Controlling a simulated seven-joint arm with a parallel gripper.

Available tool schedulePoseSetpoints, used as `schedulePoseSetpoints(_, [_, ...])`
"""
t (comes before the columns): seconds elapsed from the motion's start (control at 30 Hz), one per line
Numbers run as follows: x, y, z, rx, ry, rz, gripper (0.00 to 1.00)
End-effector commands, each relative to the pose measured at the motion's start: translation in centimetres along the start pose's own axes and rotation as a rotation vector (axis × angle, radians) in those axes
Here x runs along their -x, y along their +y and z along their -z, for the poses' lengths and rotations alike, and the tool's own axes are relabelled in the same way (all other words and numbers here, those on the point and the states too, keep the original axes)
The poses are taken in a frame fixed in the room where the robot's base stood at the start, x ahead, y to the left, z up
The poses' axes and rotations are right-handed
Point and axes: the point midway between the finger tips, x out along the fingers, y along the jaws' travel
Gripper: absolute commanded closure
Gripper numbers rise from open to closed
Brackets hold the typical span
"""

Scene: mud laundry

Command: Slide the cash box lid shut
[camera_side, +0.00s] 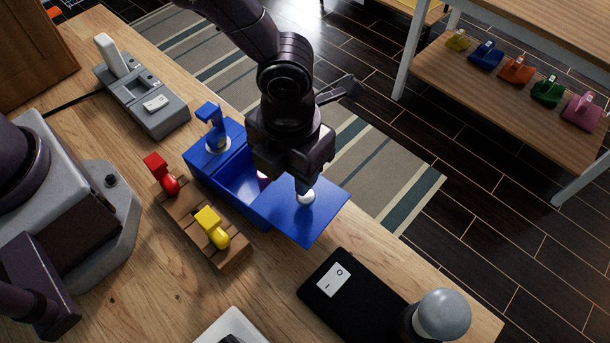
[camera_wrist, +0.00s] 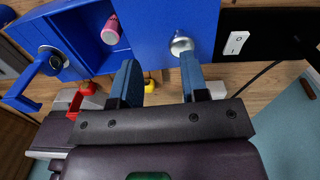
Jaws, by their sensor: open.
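The blue cash box (camera_side: 239,179) stands on the wooden table with its compartment uncovered. Its flat blue lid (camera_side: 322,216) is slid out to the right, with a round silver knob (camera_side: 306,198) on it. The knob (camera_wrist: 181,44) also shows in the wrist view, by the tip of the right-hand finger; I cannot tell if they touch. A pink object (camera_wrist: 111,31) lies in the open compartment. My gripper (camera_wrist: 160,60) is open, above the lid's edge, with nothing visible between its fingers. In the side view my gripper (camera_side: 300,184) partly hides the compartment.
A blue lever (camera_side: 212,123) stands on the box's left end. A wooden block with red and yellow (camera_side: 211,226) pieces sits in front. A black switch pad (camera_side: 352,300) and a grey-topped knob (camera_side: 442,314) lie right. A grey device (camera_side: 144,96) stands behind left.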

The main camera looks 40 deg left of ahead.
Motion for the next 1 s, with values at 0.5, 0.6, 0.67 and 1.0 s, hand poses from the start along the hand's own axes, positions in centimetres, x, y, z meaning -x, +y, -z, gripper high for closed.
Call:
schedulePoseSetpoints(0.5, [0.0, 4.9, 0.0, -0.008, -0.001, 0.001, 0.59])
schedulePoseSetpoints(0.6, [0.0, 3.4, 0.1, -0.007, 0.0, 0.001, 0.59])
schedulePoseSetpoints(0.67, [0.0, 2.6, 0.1, -0.006, 0.0, 0.001, 0.59])
schedulePoseSetpoints(1.0, [-0.1, -2.2, 0.1, -0.004, 0.0, 0.001, 0.59])
